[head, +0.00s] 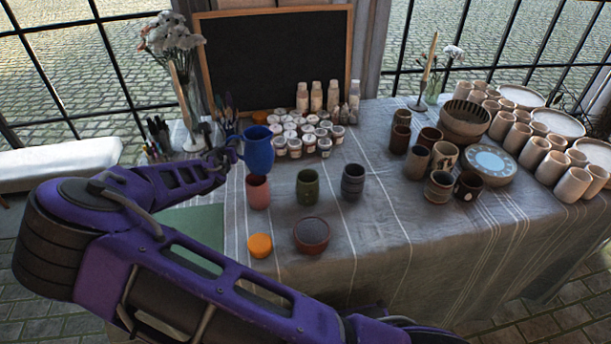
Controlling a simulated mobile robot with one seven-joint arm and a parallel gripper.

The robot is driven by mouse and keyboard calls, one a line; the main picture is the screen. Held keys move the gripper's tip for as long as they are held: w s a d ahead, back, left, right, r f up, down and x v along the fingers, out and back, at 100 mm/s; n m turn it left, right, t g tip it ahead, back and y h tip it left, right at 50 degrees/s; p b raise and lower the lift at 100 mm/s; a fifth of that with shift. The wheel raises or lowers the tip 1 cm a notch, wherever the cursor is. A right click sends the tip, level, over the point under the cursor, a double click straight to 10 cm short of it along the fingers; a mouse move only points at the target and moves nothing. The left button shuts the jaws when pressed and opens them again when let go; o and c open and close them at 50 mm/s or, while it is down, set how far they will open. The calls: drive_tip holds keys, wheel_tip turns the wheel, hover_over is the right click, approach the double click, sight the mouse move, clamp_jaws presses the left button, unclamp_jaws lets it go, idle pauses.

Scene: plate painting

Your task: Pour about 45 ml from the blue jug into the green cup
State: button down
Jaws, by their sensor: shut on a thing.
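The blue jug (259,150) is held above the table by my gripper (228,155), at its left side where the handle is. It looks about upright, and its contents cannot be seen. The green cup (307,188) stands upright on the table, to the right of the pink cup and apart from the jug. How full it is cannot be told. My gripper is small in view, shut on the jug, and its fingers are partly hidden.
A grey cup (352,182) stands right of the green cup. In front are an orange round thing (260,245) and a reddish-brown bowl (311,235). Several paint pots (309,146) stand behind. Brown cups (417,161) crowd the right. The cloth (370,235) is clear at front centre.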

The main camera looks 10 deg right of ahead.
sight(245, 132)
drive_tip(key=shift+d+r, duration=0.1)
drive_tip(key=shift+r, duration=0.1)
drive_tip(key=shift+s+d+r+m+y, duration=0.15)
drive_tip(key=shift+d+r+m+y, duration=0.25)
drive_tip(key=shift+d+r+m, duration=0.45)
drive_tip(key=shift+s+d+r+m+t+y, duration=0.2)
drive_tip(key=shift+d+r+m+t+y, duration=0.3)
drive_tip(key=shift+r, duration=0.25)
drive_tip(key=shift+s+d+m+b, duration=0.1)
drive_tip(key=shift+d+m+b, duration=0.25)
drive_tip(key=shift+b, duration=0.2)
drive_tip(key=shift+s+d+r+m+y+b, duration=0.1)
drive_tip(key=shift+d+r+m+y+b, duration=0.2)
drive_tip(key=shift+d+r+b, duration=0.25)
drive_tip(key=shift+s+d+f+m+t+b, duration=0.2)
drive_tip(key=shift+d+m+t+b, duration=0.1)
drive_tip(key=shift+b, duration=0.65)
drive_tip(key=shift+s+d+r+m+b, duration=0.1)
drive_tip(key=shift+d+r+m+b, duration=0.4)
drive_tip(key=shift+d+t+y+b, duration=0.3)
drive_tip(key=shift+y+b, duration=0.1)
drive_tip(key=shift+b, duration=0.15)
drive_tip(key=shift+s+d+r+m+b, duration=0.15)
drive_tip(key=shift+d+m+b, duration=0.05)
drive_tip(key=shift+m+b, duration=0.35)
